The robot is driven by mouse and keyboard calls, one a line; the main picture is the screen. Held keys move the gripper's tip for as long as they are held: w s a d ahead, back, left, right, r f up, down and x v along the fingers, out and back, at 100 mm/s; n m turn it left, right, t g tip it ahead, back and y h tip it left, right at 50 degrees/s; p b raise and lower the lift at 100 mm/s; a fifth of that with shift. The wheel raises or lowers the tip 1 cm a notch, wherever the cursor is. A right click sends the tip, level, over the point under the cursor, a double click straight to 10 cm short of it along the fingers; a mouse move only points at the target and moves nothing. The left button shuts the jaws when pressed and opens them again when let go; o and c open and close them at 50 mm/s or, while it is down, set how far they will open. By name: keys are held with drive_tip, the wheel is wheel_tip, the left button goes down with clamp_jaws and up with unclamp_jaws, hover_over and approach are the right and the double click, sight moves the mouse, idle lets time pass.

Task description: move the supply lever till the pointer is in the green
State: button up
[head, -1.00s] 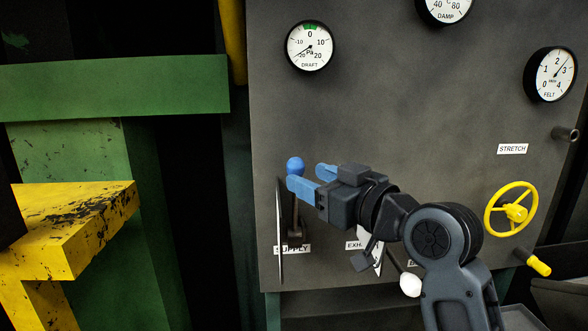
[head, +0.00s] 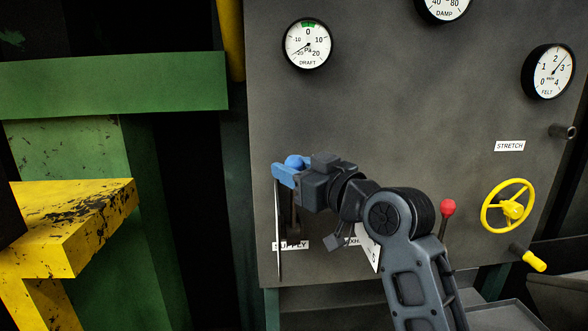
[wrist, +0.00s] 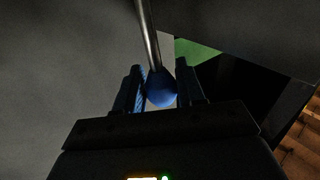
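The supply lever stands upright at the panel's left, with a blue ball knob (head: 293,161); its SUPPLY label (head: 291,245) is below. My gripper (head: 288,168) is at the knob, with blue fingers on either side. In the wrist view the knob (wrist: 160,90) sits between both fingertips with no clear gap, so the gripper looks shut on it. The metal lever rod (wrist: 148,38) also shows there. The far finger is mostly hidden in the head view. The DRAFT gauge (head: 308,44) has a green band at the top near 0; its pointer points lower left near -20, outside the green.
A lever with a red knob (head: 448,206) stands right of my arm, and a yellow handwheel (head: 510,206) is further right. A white label plate is partly behind my arm. A yellow beam (head: 75,225) and green frame (head: 110,85) stand at left.

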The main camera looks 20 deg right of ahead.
clamp_jaws()
drive_tip(key=shift+s+a+f+b, duration=0.15)
drive_tip(key=shift+s+f+b, duration=0.3)
drive_tip(key=shift+b, duration=0.7)
drive_tip(key=s+n+t+b, duration=0.1)
drive_tip(key=b, duration=0.2)
drive_tip(key=s+t+b, duration=0.1)
drive_tip(key=b, duration=0.2)
drive_tip(key=s+a+n+t+y+b, duration=0.1)
drive_tip(key=s+b, duration=0.1)
drive_tip(key=b, duration=0.1)
drive_tip(key=shift+a+f+n, duration=0.1)
drive_tip(key=shift+f+n, duration=0.2)
drive_tip(key=shift+f, duration=0.1)
drive_tip(key=o, duration=0.6)
unclamp_jaws()
drive_tip(key=shift+c, duration=0.2)
